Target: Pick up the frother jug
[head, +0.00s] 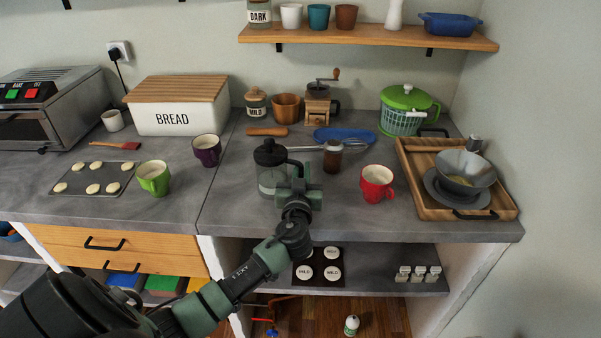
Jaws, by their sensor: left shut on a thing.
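The frother jug (268,178) is a clear glass jug with a black lid, knob and handle. It is upright at the front middle of the grey counter in the head view. My left gripper (296,175) reaches in from the front and is shut on the jug at its right, handle side. The gripper hides part of the jug's lower right. I cannot tell whether the jug's base touches the counter. My right gripper is not in view.
A dark brown jar (332,158) and a red mug (377,184) stand to the right. A purple mug (206,150) and a green mug (154,178) stand to the left. A wooden tray (410,170) holds a bowl at the right. The counter's front edge is close to the jug.

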